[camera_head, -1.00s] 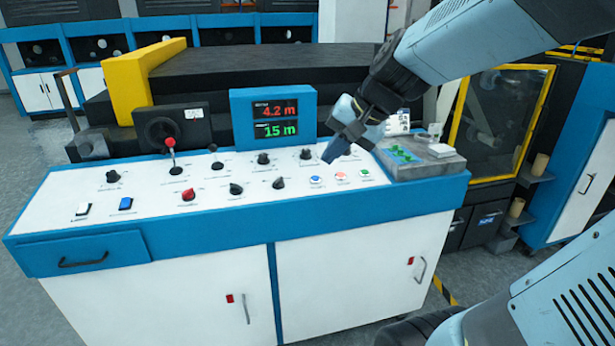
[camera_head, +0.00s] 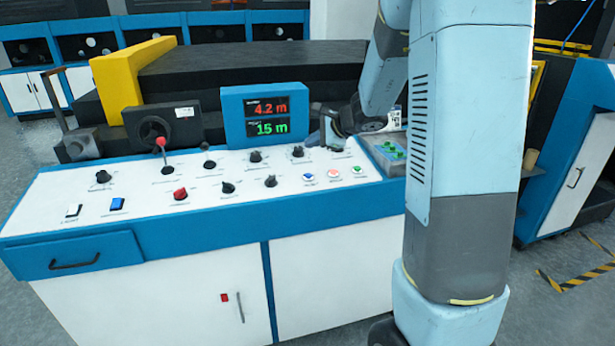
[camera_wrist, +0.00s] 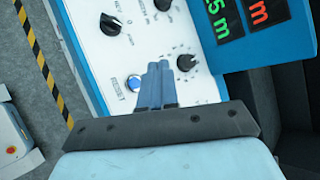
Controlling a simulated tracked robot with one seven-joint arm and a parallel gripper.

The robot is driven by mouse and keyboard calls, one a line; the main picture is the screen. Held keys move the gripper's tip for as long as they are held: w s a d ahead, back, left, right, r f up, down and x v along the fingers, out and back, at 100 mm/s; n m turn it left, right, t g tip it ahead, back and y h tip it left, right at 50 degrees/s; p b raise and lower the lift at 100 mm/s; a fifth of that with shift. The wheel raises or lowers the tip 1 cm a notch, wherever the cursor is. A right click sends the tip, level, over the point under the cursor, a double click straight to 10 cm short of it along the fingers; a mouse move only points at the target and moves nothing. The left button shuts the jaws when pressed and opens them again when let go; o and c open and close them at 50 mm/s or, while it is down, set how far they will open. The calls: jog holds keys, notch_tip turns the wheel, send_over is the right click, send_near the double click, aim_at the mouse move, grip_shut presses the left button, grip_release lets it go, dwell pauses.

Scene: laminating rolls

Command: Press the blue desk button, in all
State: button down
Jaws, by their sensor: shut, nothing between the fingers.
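The blue desk button (camera_head: 308,176) is a small round button on the white panel top, leftmost of a row with a red button (camera_head: 333,173) and a green button (camera_head: 357,169). In the wrist view the blue button (camera_wrist: 133,82) shows in a pale ring just left of my fingertips. My gripper (camera_head: 316,139) is shut and empty above the panel, behind the button row in the head view. In the wrist view my gripper's fingers (camera_wrist: 158,70) lie together, beside the button. I cannot tell their exact height above the panel.
A black knob (camera_wrist: 187,62) stands close right of my fingertips in the wrist view. The blue-framed display (camera_head: 268,117), reading 4.2 m and 15 m, rises behind the panel.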

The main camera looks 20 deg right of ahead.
dwell(0.3)
send_over(311, 179)
jog(key=shift+s+f, duration=0.1)
jog(key=shift+f, duration=4.2)
jog(key=shift+f, duration=0.2)
jog(key=shift+f, duration=0.2)
jog(key=shift+f, duration=0.35)
jog(key=shift+r, duration=0.8)
jog(key=shift+s+r, duration=0.25)
jog(key=shift+r, duration=1)
jog(key=shift+s+r, duration=0.2)
jog(key=shift+r, duration=1)
